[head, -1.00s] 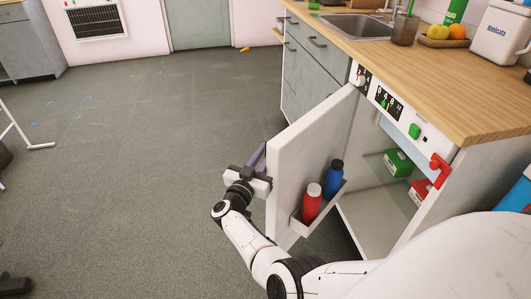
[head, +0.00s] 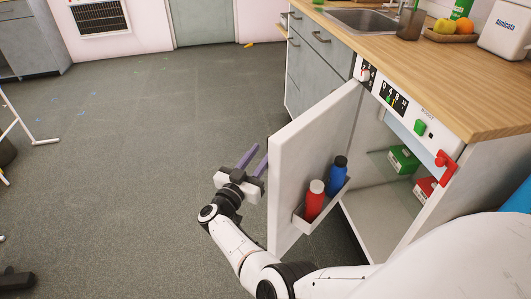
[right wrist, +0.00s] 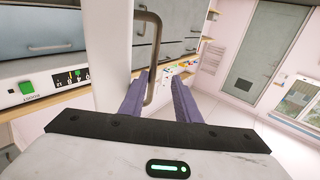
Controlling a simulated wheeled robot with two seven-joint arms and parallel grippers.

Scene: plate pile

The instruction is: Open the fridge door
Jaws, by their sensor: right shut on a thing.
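The white fridge door (head: 310,150) stands open, swung out to the left from the counter cabinet. Its inner shelf holds a red bottle (head: 314,202) and a blue bottle (head: 337,178). My right gripper (head: 254,160) is on the outer side of the door, with its purple fingers a little apart. In the right wrist view the dark door handle (right wrist: 153,50) runs between the fingers, close to the left one. My right gripper is shut on this handle. In the head view the door hides the handle. My left gripper is out of view.
The fridge interior (head: 380,215) holds green (head: 403,158) and red (head: 424,188) boxes. A wooden counter (head: 430,70) with a sink (head: 365,20) lies above. Open grey floor (head: 130,170) lies left of the door.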

